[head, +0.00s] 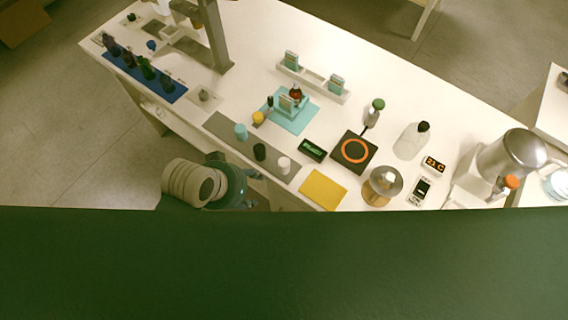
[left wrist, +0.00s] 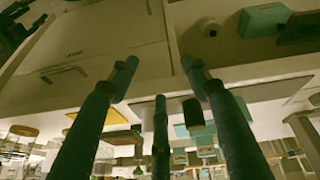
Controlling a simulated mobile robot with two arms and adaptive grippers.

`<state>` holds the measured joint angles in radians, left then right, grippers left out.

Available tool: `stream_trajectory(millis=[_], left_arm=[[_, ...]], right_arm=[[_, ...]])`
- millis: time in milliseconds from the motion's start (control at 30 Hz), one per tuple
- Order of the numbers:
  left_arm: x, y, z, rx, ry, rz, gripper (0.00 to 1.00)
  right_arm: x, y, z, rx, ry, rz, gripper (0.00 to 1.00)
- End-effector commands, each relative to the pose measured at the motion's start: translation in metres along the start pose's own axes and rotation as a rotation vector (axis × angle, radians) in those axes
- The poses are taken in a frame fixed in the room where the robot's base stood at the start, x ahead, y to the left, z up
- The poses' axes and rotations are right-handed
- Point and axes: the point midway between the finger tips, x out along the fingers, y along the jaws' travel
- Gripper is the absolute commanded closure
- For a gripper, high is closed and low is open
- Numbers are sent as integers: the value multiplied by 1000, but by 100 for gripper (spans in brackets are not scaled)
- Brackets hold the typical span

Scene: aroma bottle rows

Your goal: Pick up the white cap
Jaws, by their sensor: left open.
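The white cap (head: 284,165) stands on the grey mat (head: 222,125) near the table's front edge, at the right end of a row of caps. The black cap (head: 260,152) is beside it on the left, then the light blue cap (head: 241,131). My left gripper (head: 252,203) is low in front of the table edge, to the left of and below the white cap in the picture, apart from it. In the left wrist view its fingers (left wrist: 158,63) are spread with nothing between them. My right gripper is not in view.
A yellow pad (head: 323,190) lies right of the white cap. A black plate with an orange ring (head: 354,151) and a dark display box (head: 312,150) are behind. A yellow cap (head: 258,117) is farther back. Dark bottles (head: 146,68) stand on a blue mat at the left.

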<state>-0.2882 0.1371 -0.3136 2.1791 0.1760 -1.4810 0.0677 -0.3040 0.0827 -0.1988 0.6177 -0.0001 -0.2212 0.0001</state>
Motion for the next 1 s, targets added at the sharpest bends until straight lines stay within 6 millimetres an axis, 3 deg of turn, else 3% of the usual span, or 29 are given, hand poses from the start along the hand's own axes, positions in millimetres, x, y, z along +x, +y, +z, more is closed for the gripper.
stream_trajectory(millis=[33, 167, 400, 567, 700, 1000], left_arm=[[-10, 17, -18, 32, 18, 34, 52], [-32, 56, -44, 112, 31, 116, 52], [-40, 117, -83, 280, 2, 226, 52], [-48, 149, -100, 450, -81, 251, 52], [-54, 149, -109, 579, -194, 197, 52], [-71, 102, -126, 665, -382, 7, 52]], right_arm=[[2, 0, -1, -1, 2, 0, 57], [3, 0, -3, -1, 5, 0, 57], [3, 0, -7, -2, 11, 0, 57], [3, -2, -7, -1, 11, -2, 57], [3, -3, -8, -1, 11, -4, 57], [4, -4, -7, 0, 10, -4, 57]])
